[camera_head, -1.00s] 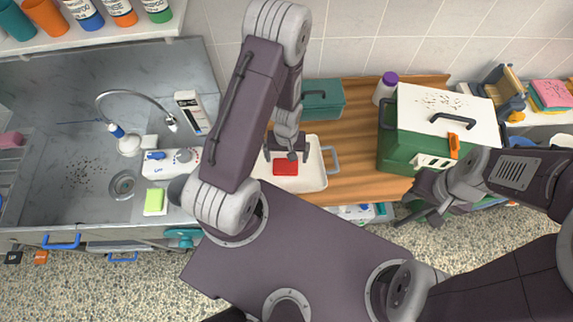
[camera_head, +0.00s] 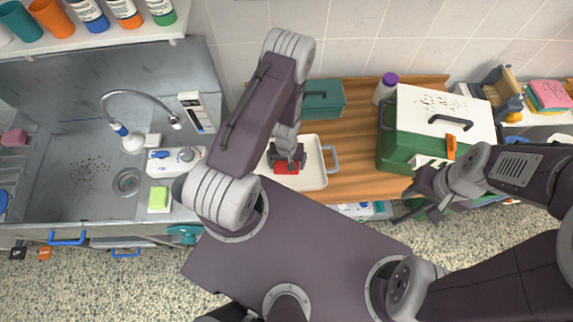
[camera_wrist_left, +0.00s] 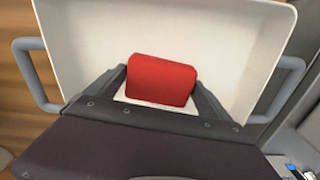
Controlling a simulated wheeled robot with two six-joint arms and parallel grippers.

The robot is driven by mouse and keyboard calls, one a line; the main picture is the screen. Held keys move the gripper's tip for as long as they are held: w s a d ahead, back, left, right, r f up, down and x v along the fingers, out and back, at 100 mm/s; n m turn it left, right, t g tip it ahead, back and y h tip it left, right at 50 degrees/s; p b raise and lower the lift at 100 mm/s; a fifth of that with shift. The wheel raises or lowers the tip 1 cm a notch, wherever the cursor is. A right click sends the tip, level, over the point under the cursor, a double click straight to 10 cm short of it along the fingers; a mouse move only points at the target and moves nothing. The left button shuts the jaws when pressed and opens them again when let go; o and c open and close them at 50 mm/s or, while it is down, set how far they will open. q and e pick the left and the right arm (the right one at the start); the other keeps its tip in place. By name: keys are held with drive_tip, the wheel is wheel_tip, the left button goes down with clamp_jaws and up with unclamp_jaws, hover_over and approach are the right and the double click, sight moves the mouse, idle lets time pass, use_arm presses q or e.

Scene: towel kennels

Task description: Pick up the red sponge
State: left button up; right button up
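The red sponge (camera_head: 287,169) lies in a white tray (camera_head: 312,176) with grey side handles, on the wooden counter. My left gripper (camera_head: 287,163) is lowered over it from above. In the left wrist view the sponge (camera_wrist_left: 161,80) sits between the two spread fingers (camera_wrist_left: 161,88), one close on each side. Whether the fingers touch it is unclear, and the gripper looks open. My right gripper (camera_head: 424,212) is in front of the counter by the green box, apparently open and empty.
A green box with a white lid (camera_head: 440,110) and a white bottle with a purple cap (camera_head: 385,88) stand right of the tray. A teal box (camera_head: 324,99) is behind it. The sink (camera_head: 85,180) and a yellow-green sponge (camera_head: 158,199) are on the left.

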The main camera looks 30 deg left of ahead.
use_arm(q)
drive_tip(key=c, duration=0.8)
drive_tip(key=shift+r, duration=0.1)
drive_tip(key=shift+w+r+b, duration=0.1)
drive_tip(key=shift+r+b, duration=0.2)
drive_tip(key=shift+r, duration=0.25)
wheel_tip(320, 180, up, 3)
drive_tip(key=shift+f+b, duration=0.2)
drive_tip(key=shift+b, duration=0.2)
drive_tip(key=w+d+r+b, duration=0.1)
drive_tip(key=w+d+r, duration=0.1)
drive_tip(key=d, duration=0.1)
drive_tip(key=w+d+r+b, duration=0.1)
drive_tip(key=w+d+r, duration=0.1)
drive_tip(key=d, duration=0.1)
drive_tip(key=w+d+r+b, duration=0.1)
drive_tip(key=d+r, duration=0.2)
drive_tip(key=d, duration=0.1)
drive_tip(key=shift+w+r, duration=0.1)
drive_tip(key=shift+w, duration=0.3)
